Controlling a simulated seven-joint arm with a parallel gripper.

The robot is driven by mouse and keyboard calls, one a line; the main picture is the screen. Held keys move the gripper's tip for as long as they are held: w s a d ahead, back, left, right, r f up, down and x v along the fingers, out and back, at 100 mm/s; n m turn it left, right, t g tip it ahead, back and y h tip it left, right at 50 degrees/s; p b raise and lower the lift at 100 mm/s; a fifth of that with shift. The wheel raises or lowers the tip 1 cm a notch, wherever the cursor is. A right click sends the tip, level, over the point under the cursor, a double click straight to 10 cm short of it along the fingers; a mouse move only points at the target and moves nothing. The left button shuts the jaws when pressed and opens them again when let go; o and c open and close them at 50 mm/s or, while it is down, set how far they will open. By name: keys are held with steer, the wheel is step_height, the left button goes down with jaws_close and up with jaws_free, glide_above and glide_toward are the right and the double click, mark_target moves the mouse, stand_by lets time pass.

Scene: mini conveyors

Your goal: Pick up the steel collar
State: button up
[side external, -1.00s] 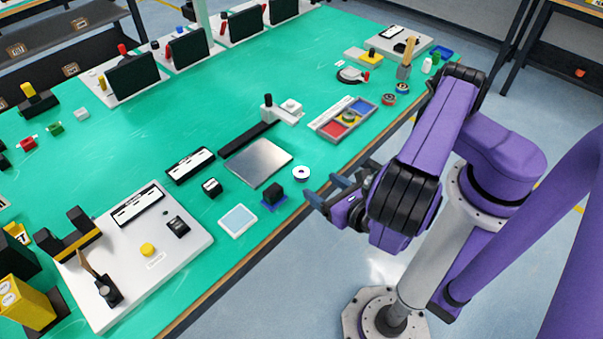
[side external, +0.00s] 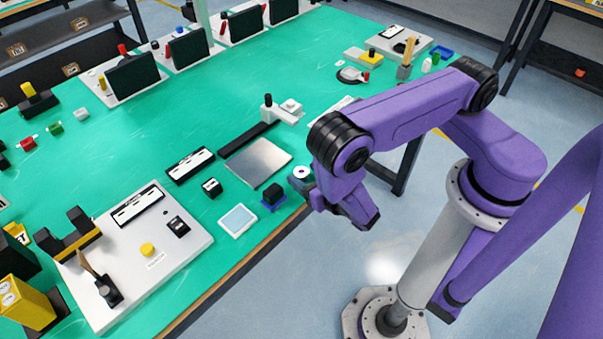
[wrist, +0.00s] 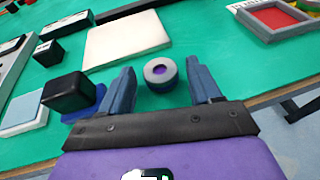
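The steel collar (side external: 302,172) is a small grey ring standing on the green table near its front edge. My gripper (wrist: 161,86) is open, with one dark blue finger to the left of the collar and one to the right. There are gaps between the collar and both fingers. In the side view my gripper (side external: 300,184) is low at the table edge beside the collar, and the forearm hides part of it.
A black block on a blue base (wrist: 70,93) stands close to the left finger. A flat silver plate (side external: 258,162) lies behind the collar. A light blue-topped pad (side external: 238,220) lies to the left. A tray with a red compartment (wrist: 275,19) is at the right.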

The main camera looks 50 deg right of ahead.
steer(key=c, duration=0.9)
steer(key=shift+r, duration=0.1)
